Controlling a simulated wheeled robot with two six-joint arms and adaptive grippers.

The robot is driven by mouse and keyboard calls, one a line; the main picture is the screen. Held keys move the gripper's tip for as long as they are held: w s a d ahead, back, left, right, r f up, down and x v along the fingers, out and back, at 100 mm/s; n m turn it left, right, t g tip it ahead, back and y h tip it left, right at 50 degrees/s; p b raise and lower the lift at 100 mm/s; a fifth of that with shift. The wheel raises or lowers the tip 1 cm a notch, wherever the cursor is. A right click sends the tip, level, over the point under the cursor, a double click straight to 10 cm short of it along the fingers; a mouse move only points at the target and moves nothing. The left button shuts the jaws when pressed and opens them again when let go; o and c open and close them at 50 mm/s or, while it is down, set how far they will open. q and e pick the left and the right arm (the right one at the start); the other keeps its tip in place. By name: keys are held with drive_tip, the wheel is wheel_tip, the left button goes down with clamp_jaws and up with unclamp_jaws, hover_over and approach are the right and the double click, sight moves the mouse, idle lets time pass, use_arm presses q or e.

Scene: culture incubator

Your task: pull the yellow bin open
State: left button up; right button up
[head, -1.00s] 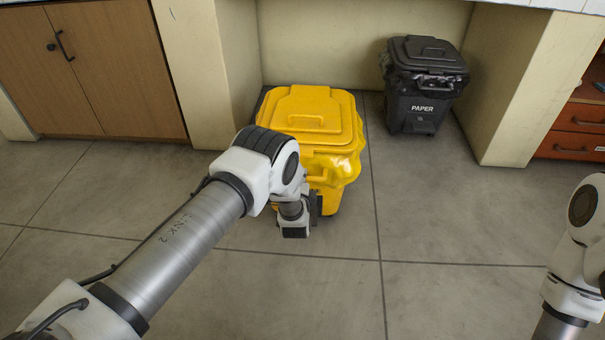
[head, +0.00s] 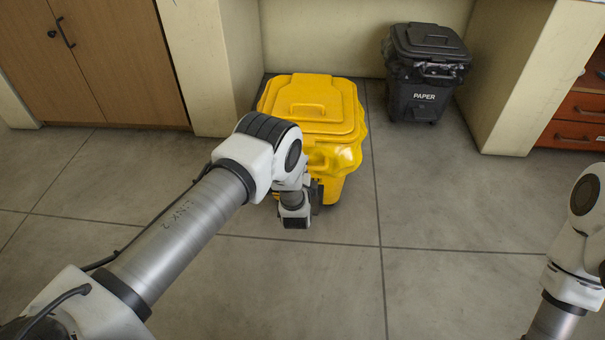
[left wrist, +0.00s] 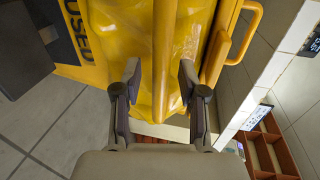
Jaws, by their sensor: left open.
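The yellow bin (head: 345,158) stands on the floor in the middle of the head view, its lid (head: 335,90) shut, with a lid grip on top. In the left wrist view the bin's yellow side (left wrist: 68,72) shows dark lettering, and crinkled bag plastic (left wrist: 190,35) bulges below the lid. My left gripper is at the bin's front; the arm mostly hides it in the head view. In the left wrist view, the open left gripper (left wrist: 160,78) has its fingers either side of a yellow bar (left wrist: 163,50); I cannot tell whether they touch it. My right gripper is out of view.
A dark bin marked PAPER (head: 425,95) stands at the back right, beside a cream wall pillar (head: 520,90). A wooden cabinet (head: 100,60) is at the left and orange drawers (head: 575,120) at the right. The tiled floor (head: 440,215) in front is clear.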

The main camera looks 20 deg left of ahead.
use_arm(q)
drive_tip(key=v, duration=1.1)
drive_tip(key=shift+s, duration=0.25)
drive_tip(key=shift+d, duration=0.1)
drive_tip(key=s+a+f+n+g+h, duration=0.1)
drive_tip(key=s+a+f+n+g, duration=0.15)
drive_tip(key=s, duration=0.45)
drive_tip(key=s+a+f+n+g, duration=0.2)
drive_tip(key=s+a+f+g, duration=0.2)
drive_tip(key=s, duration=0.4)
drive_tip(key=s+d+f+n+g+h, duration=0.15)
drive_tip(key=s+n+g, duration=0.3)
drive_tip(key=s, duration=0.55)
drive_tip(key=s+d+n+g+h, duration=0.2)
drive_tip(key=s+d+n+g, duration=0.3)
drive_tip(key=s, duration=0.6)
wheel_tip(320, 180, up, 36)
drive_tip(key=a+n+t+p, duration=0.1)
drive_tip(key=a+p, duration=0.1)
drive_tip(key=p, duration=3.4)
drive_tip(key=shift+w+a, duration=0.25)
drive_tip(key=shift+w, duration=0.15)
